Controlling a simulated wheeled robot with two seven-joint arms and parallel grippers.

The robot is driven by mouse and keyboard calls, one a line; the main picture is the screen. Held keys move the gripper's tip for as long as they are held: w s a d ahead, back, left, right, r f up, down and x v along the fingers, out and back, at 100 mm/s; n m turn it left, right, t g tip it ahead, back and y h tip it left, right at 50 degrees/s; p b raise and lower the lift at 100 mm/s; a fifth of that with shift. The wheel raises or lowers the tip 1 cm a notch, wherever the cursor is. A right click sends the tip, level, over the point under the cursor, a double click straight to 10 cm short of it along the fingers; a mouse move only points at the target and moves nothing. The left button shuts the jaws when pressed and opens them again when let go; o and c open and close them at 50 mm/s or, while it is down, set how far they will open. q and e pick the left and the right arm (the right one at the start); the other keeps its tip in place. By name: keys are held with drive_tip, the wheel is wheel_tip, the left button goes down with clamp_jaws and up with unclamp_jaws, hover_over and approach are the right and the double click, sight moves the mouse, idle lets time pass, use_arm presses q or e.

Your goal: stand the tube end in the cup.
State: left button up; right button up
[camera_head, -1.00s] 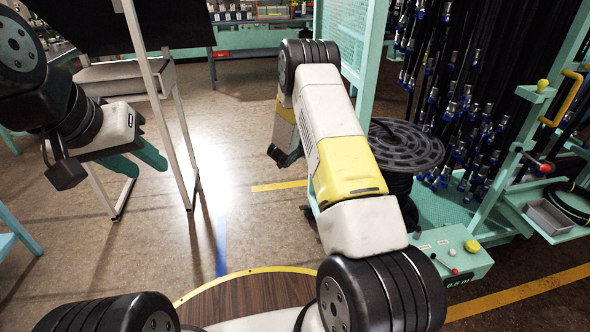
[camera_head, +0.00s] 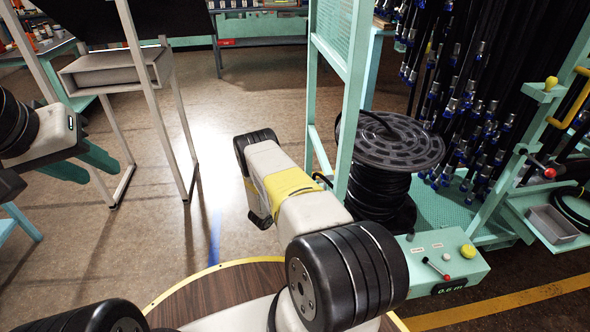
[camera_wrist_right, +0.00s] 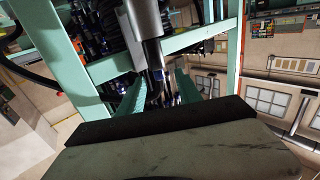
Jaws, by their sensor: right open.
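In the right wrist view, the two teal fingers of my right gripper (camera_wrist_right: 160,82) stand apart. A silver sleeve (camera_wrist_right: 143,18) with a dark, rounded piece below it shows between and beyond them; it may be the tube end. I cannot tell its distance, and nothing is clearly gripped. In the head view my right arm reaches away and its fingers are hidden. My left gripper (camera_head: 98,170) is at the left edge, its teal fingers apart and empty, over the floor. I cannot make out the cup in either view.
A hose reel (camera_head: 385,143) stands right of my right arm, behind a teal post (camera_head: 354,100). A control box (camera_head: 440,266) is in front of it. Hanging hoses (camera_head: 470,90) and a grey tray (camera_head: 552,224) are at the right. A metal stand (camera_head: 110,72) is at the left.

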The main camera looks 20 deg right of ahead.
sight(314, 177)
drive_tip(key=x, duration=0.3)
drive_tip(key=shift+w+d+f, duration=0.1)
drive_tip(key=shift+d+f, duration=0.05)
drive_tip(key=shift+d, duration=0.2)
clamp_jaws()
